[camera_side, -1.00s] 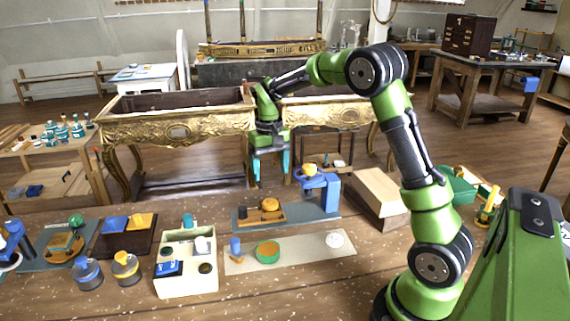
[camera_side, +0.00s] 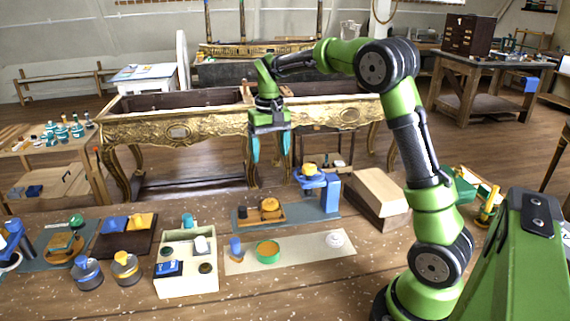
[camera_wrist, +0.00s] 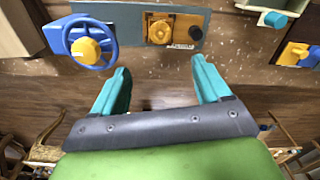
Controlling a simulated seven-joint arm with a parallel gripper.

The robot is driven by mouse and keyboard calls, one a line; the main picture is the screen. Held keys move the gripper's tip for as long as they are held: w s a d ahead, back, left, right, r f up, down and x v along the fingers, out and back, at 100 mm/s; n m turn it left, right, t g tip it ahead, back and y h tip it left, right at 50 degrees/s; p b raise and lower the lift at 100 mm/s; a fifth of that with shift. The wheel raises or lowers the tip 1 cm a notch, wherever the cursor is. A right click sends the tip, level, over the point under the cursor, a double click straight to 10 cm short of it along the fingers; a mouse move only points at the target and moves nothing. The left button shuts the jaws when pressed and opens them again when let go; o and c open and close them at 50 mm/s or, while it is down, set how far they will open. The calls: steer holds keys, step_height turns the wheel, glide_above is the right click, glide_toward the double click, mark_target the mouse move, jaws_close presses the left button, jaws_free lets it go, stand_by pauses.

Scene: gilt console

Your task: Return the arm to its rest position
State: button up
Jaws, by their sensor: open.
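My gripper (camera_side: 270,149) hangs above the far side of the workbench (camera_side: 120,304), in front of the gilt console (camera_side: 180,130). Its two teal fingers point down, apart, with nothing between them. In the wrist view my gripper (camera_wrist: 160,80) also shows open and empty. My green and black arm reaches left from its base at the right.
A blue stand with a yellow knob (camera_side: 318,180) and a wooden block with an orange knob (camera_side: 268,207) stand below on a grey mat. A cream tray (camera_side: 187,282), a green-orange ring (camera_side: 268,252) and a wooden box (camera_side: 378,190) are nearby. The bench front is clear.

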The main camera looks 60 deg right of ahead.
steer(key=s+a+r+n+t+y, duration=0.1)
steer(key=s+a+r+t, duration=0.1)
steer(key=s+a, duration=0.6)
steer(key=s+a+r+n+t+y, duration=0.1)
steer(key=s+a+r+t, duration=0.1)
steer(key=s+a+t, duration=0.3)
steer(key=s+a, duration=0.3)
steer(key=s, duration=0.4)
steer(key=shift+a+r, duration=0.3)
steer(key=shift+a, duration=0.1)
